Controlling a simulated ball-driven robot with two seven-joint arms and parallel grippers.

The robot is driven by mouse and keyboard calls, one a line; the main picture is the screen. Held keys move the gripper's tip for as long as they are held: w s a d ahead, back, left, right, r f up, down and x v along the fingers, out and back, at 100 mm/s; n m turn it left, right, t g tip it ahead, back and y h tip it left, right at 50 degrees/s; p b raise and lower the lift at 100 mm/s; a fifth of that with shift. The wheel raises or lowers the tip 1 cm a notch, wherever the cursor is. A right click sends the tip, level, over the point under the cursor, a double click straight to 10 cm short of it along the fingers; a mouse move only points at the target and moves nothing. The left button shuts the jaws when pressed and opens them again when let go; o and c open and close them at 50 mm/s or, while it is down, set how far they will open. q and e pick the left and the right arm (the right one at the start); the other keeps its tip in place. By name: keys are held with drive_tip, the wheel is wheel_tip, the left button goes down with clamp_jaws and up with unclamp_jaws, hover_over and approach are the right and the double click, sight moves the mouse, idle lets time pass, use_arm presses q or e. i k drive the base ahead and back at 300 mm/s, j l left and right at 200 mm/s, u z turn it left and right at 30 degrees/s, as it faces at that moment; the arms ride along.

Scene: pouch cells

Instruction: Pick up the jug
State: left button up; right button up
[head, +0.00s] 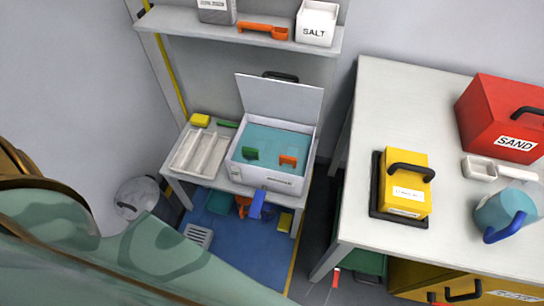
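The jug (497,207) stands on the grey table at the right, close to the right edge of the picture. It looks clear or pale, with teal contents or a teal body, and a thick blue handle on its near side. Neither of my grippers shows in the head view, so I cannot see whether they are open or shut. A large green patterned surface with a brown rim fills the lower left foreground and hides part of the floor.
A lidded white box (265,180) stands on the low bench. The table's back left is clear.

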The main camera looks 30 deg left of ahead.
sight(519, 205)
drive_tip(key=k+j, duration=0.1)
drive_tip(key=j, duration=0.3)
drive_tip(key=j+z, duration=0.15)
drive_tip(key=j, duration=0.2)
drive_tip(key=k+j, duration=0.15)
drive_tip(key=j, duration=0.25)
drive_tip(key=k+j+z, duration=0.1)
drive_tip(key=j, duration=0.25)
